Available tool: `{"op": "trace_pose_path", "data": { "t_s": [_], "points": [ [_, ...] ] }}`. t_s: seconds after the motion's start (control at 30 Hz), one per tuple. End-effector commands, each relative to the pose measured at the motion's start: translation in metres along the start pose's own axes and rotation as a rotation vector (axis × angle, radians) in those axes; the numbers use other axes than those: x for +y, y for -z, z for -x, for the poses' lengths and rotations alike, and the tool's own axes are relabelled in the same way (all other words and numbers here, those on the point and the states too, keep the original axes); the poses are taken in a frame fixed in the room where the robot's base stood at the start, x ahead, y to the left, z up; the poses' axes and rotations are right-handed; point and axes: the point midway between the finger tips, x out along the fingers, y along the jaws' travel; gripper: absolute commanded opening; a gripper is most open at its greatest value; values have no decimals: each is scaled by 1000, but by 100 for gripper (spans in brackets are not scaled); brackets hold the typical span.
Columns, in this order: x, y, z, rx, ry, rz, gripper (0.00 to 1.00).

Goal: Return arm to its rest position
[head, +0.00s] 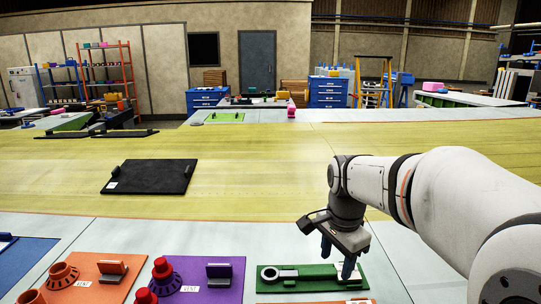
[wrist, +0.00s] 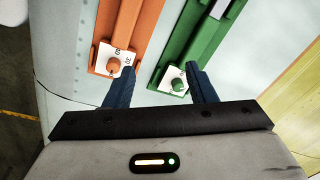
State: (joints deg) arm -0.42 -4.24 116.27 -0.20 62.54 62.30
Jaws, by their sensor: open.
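My gripper (head: 338,259) is at the end of my arm, which reaches in from the right in the head view. An orange holder (wrist: 139,27) with a knob and white label lies ahead on the left. A green holder (wrist: 197,45) with a similar knob lies by the right finger; whether they touch cannot be told.
A black plate (head: 150,177) lies on the yellow-green surface (head: 260,170), which is largely clear beyond my gripper. Shelves and blue cabinets (head: 328,92) stand far back.

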Motion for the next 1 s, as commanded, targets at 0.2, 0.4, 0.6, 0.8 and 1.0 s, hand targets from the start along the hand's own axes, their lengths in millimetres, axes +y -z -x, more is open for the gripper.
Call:
{"op": "trace_pose_path", "data": {
  "t_s": [0.2,0.4,0.6,0.8,1.0],
  "points": [
    [59,-30,4,57,66,442,50],
    [105,-54,-5,126,99,817,50],
    [129,-66,-14,173,108,1034,50],
    [133,-68,-16,181,108,1074,50],
    [133,-68,-16,181,108,1074,50]
  ]
}}
